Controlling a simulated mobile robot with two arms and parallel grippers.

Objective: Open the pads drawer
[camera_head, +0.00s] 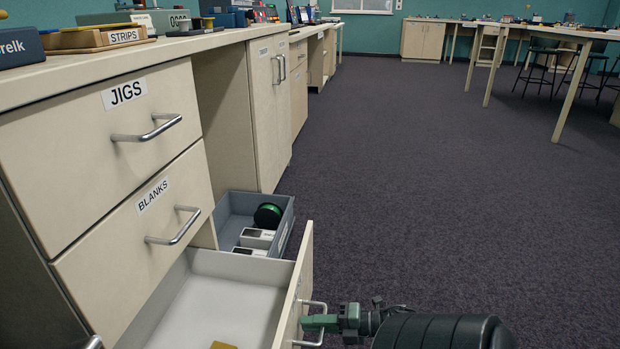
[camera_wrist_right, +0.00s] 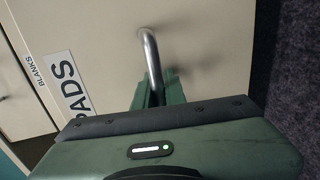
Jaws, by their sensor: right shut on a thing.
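The pads drawer (camera_head: 297,283) is pulled well out of the cabinet below the BLANKS drawer in the head view. Its white inside shows, with a yellow item (camera_head: 222,346) partly cut off at the bottom edge. The PADS label (camera_wrist_right: 75,90) on its front shows in the right wrist view. My right gripper (camera_head: 314,323) is shut on the drawer's metal handle (camera_head: 322,306); the handle also shows rising from between the fingers in the right wrist view (camera_wrist_right: 152,58). My left gripper is not in view.
The JIGS drawer (camera_head: 85,140) and BLANKS drawer (camera_head: 120,255) above are shut. A grey crate (camera_head: 286,226) with white boxes and a green roll stands on the floor just beyond the open drawer. The carpet (camera_head: 430,200) to the right is clear.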

